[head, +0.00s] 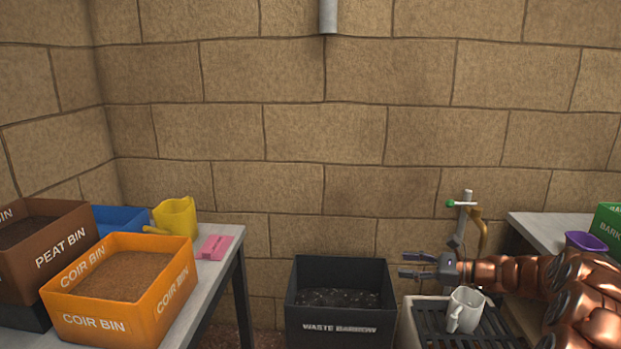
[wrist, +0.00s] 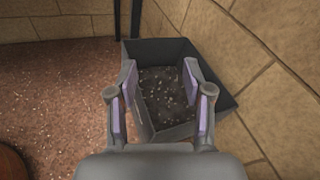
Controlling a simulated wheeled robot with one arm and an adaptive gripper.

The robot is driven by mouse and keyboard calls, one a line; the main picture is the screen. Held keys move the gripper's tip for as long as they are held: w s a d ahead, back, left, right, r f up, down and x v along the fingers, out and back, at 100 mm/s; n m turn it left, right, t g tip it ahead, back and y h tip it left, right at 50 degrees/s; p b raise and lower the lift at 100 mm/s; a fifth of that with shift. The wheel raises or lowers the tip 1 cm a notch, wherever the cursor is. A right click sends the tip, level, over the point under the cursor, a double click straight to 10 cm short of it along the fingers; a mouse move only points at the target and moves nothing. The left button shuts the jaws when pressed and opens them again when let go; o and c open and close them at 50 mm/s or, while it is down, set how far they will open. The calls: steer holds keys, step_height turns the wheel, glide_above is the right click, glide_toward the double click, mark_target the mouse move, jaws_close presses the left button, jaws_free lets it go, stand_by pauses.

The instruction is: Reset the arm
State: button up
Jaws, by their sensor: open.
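My gripper (head: 420,265) is at the end of my copper-coloured arm, which reaches in from the right in the head view. Its two fingers are apart with nothing between them, pointing left. In the wrist view my gripper (wrist: 160,92) also shows open, with purple pads on the fingers. The black waste barrow (head: 340,330) stands to the left of and below it, with dark speckled material inside. The wrist view shows the barrow (wrist: 223,112) beyond the fingertips.
A white mug (head: 465,309) stands on a slatted drain (head: 435,319) below my arm. A tap (head: 463,215) rises behind it. The left table holds an orange coir bin (head: 100,322), brown peat bin (head: 62,257), yellow jug (head: 176,217) and pink item (head: 215,247). A purple container (head: 586,242) sits right.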

steer(key=s+a+r+n+g+h+p, duration=0.2)
steer(key=s+a+r+n+g+p, duration=0.3)
steer(key=s+a+r+p, duration=0.5)
steer(key=s+a+r+n+g+h+p, duration=0.25)
steer(key=s+a+r+n+p, duration=0.45)
steer(key=s+r, duration=0.55)
steer(key=s+d+r+n+h+p, duration=0.3)
steer(key=s+p, duration=0.3)
steer(key=s, duration=0.3)
steer(key=s+d+r+n+g+h+p, duration=0.1)
steer(key=s+d+r+n+h+p, duration=0.2)
steer(key=s+r+p, duration=0.3)
steer(key=s+d+r+n+h+p, duration=0.2)
steer(key=s+r+p, duration=0.3)
steer(key=s, duration=0.7)
steer(key=d+h+p, duration=0.1)
steer(key=p, duration=0.1)
steer(key=shift+d+r+n+g+p, duration=0.15)
steer(key=shift+n+g+p, duration=0.15)
steer(key=shift+n+g, duration=0.1)
steer(key=shift+h, duration=0.25)
